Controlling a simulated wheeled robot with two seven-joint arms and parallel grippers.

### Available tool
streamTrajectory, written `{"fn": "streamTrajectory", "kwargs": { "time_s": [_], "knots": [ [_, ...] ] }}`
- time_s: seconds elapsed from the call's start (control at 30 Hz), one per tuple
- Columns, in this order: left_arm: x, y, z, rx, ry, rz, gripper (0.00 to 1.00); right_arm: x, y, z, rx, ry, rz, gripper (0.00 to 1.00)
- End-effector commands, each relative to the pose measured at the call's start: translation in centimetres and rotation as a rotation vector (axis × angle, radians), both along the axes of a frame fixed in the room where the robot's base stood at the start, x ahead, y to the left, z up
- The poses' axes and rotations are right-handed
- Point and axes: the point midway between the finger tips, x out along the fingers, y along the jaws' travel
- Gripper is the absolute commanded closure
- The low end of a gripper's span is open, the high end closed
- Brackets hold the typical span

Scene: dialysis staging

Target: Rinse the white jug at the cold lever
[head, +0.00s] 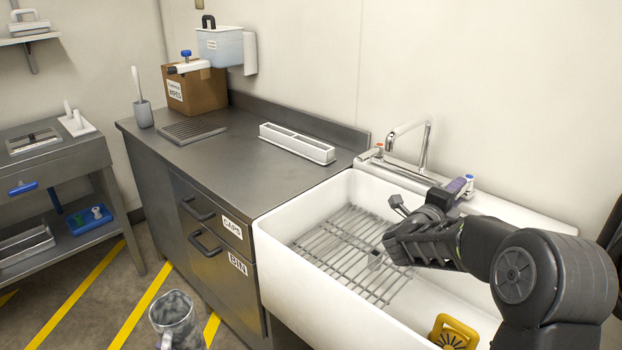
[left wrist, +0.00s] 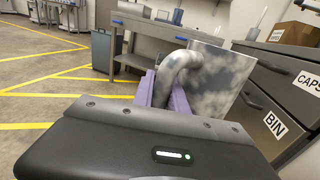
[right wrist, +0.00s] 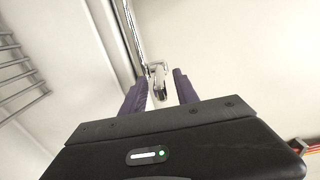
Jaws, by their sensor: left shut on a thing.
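A grey, mottled metallic jug (head: 175,318) shows at the bottom of the head view, over the floor in front of the drawers; no white jug is seen. In the left wrist view my left gripper (left wrist: 170,95) is shut on the handle of this jug (left wrist: 212,80). My right gripper (head: 422,202) is over the back of the sink, beside the blue-marked cold lever (head: 462,186). In the right wrist view my right gripper (right wrist: 160,82) has its fingers apart, with a chrome lever (right wrist: 158,88) between or just beyond them; contact cannot be told.
The white sink (head: 275,232) holds a wire rack (head: 345,250) and a yellow item (head: 455,332). A chrome spout (head: 425,145) rises behind it. The steel counter (head: 225,160) to the left carries a white divided tray (head: 297,143) and a cardboard box (head: 197,90).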

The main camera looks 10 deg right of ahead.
Motion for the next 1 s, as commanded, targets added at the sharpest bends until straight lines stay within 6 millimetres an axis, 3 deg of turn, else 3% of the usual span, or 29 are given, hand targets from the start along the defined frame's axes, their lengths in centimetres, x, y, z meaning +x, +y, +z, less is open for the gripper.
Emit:
{"fn": "streamTrajectory", "kwargs": {
  "time_s": [0.27, 0.7, 1.0],
  "knots": [
    [0.01, 0.01, 0.08, 0.001, -0.002, 0.0, 1.0, 0.07, -0.12, 0.03, 0.0, 0.0, 0.0, 0.64],
    [0.01, 0.0, 0.08, 0.001, -0.002, 0.0, 1.0, 0.05, -0.1, 0.03, 0.0, 0.0, 0.0, 0.99],
    [0.01, 0.01, 0.08, 0.001, -0.002, 0.0, 1.0, 0.05, -0.09, -0.01, 0.0, 0.0, 0.0, 1.0]
  ]
}}
